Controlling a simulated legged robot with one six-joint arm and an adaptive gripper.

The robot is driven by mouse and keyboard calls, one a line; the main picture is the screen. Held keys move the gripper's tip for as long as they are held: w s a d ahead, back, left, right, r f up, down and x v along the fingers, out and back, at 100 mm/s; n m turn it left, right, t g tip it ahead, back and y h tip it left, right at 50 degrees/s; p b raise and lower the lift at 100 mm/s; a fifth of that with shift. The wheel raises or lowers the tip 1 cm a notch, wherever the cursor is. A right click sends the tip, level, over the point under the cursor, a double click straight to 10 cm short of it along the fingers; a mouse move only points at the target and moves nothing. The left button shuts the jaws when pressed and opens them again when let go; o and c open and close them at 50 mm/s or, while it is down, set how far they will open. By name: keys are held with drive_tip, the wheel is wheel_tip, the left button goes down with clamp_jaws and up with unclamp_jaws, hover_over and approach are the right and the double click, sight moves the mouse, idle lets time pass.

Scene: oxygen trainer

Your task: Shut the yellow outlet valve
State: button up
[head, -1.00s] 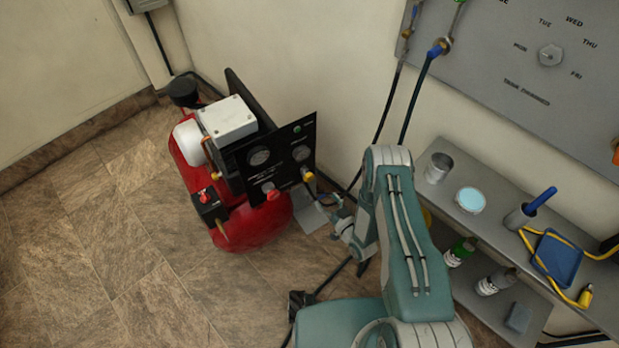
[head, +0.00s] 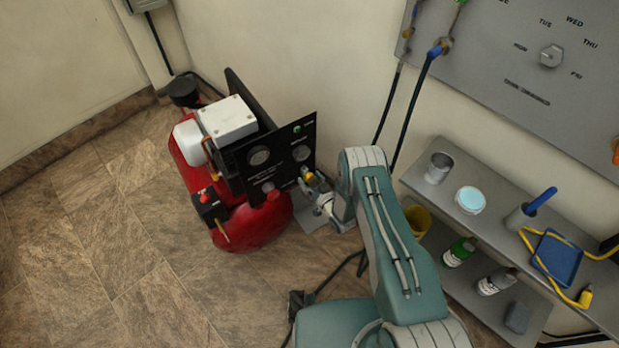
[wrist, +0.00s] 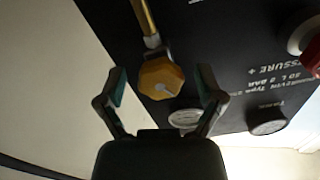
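The yellow outlet valve (wrist: 160,78) is an orange-yellow knob on the black panel, with a brass stem beyond it in the wrist view. My gripper (wrist: 160,85) is open, with one finger on each side of the knob and a visible gap on both sides. In the head view the yellow valve (head: 308,177) is at the lower right of the black panel (head: 282,160) on the red compressor (head: 262,218). My gripper (head: 314,186) is right at it, and the fingers are too small to make out there.
A red knob (wrist: 304,38) and dark gauges (wrist: 267,121) are on the same panel. To the right, a grey shelf (head: 480,225) holds a metal cup, bottles and a blue tray. Dark hoses run down the wall behind my arm. The tiled floor at left is clear.

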drive_tip(key=c, duration=1.1)
drive_tip(key=shift+w+m, duration=0.1)
drive_tip(key=shift+m, duration=2.9)
drive_tip(key=shift+o, duration=0.2)
drive_tip(key=shift+d, duration=0.1)
drive_tip(key=o, duration=1.1)
drive_tip(key=shift+o, duration=0.2)
